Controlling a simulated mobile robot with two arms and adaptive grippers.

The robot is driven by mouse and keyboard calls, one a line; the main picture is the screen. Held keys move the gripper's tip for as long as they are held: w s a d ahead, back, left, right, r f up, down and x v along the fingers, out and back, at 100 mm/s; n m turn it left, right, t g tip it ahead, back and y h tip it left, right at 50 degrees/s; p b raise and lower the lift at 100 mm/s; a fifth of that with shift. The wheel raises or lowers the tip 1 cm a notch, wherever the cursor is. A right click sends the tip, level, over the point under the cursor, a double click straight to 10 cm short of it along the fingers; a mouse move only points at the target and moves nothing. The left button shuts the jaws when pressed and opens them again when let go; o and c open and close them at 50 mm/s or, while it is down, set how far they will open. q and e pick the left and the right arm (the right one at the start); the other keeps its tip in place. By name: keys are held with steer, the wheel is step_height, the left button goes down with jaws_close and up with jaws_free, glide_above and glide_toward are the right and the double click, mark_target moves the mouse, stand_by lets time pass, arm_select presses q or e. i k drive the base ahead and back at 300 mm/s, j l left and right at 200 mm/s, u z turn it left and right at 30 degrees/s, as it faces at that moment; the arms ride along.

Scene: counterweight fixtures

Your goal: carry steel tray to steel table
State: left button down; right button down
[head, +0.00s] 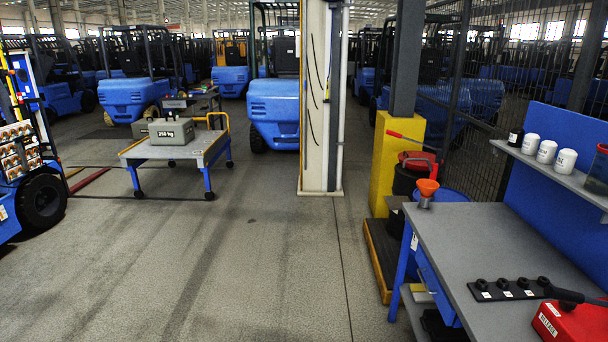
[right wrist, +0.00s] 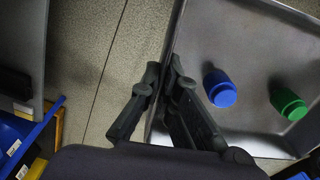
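The steel tray (right wrist: 245,50) fills the right half of the right wrist view. It is a shallow grey metal tray with raised walls, and it holds a blue cup-like piece (right wrist: 220,90) and a green one (right wrist: 288,102). My right gripper (right wrist: 166,68) is at the tray's left wall, one finger outside and one inside, closed on that wall. The tray and both grippers are out of the head view. A grey-topped workbench with a blue frame (head: 470,240) stands at the right in the head view; I cannot tell whether it is the steel table.
A blue-legged cart (head: 190,150) with a 250 kg weight (head: 171,132) stands at the left. A white column (head: 320,100) and a yellow post (head: 395,165) stand ahead. A black holder strip (head: 508,289) and a red box (head: 572,322) are on the workbench. The middle floor is clear.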

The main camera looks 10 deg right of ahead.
mark_target(466, 233)
steer(key=i+z, duration=0.3)
steer(key=i, duration=0.8)
steer(key=i+u, duration=0.1)
steer(key=i, duration=0.45)
steer(key=i+l+u, duration=0.15)
steer(key=i, duration=0.35)
steer(key=i+j, duration=0.1)
steer(key=i, duration=0.4)
steer(key=i+j, duration=0.1)
steer(key=i, duration=0.35)
steer(key=z, duration=0.45)
steer(key=i+j+z, duration=0.1)
steer(key=z, duration=0.4)
steer(key=i+z, duration=0.1)
steer(key=z, duration=0.35)
steer(key=j+z, duration=0.15)
steer(key=z, duration=0.35)
steer(key=j+z, duration=0.15)
steer(key=z, duration=0.3)
steer(key=i+j+z, duration=0.1)
steer(key=z, duration=0.4)
